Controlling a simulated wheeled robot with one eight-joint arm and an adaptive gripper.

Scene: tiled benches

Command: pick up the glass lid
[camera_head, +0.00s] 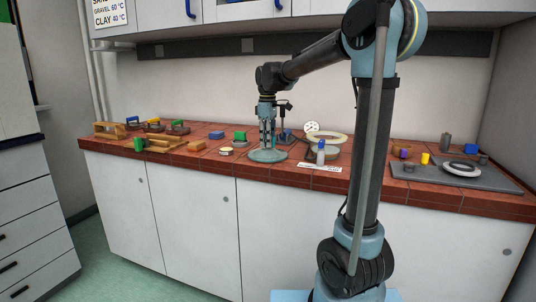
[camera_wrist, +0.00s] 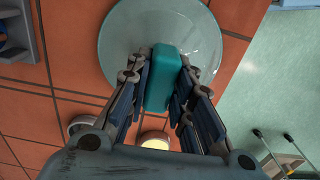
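The glass lid (camera_wrist: 112,45) is a round, pale see-through disc with a teal block handle (camera_wrist: 160,75). In the head view the lid (camera_head: 268,156) lies flat on the tiled bench near its front edge. My gripper (camera_wrist: 166,72) points down over the lid, with one finger along each side of the handle and no clear gap showing. It looks shut on the handle. In the head view my gripper (camera_head: 267,137) stands directly above the lid. The lid looks to be at bench level; any small lift cannot be told.
A small pale round dish (camera_head: 226,151) and a green block (camera_head: 240,135) are to the left. Farther right is a grey tray (camera_head: 480,182). The bench's front edge is close to the lid.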

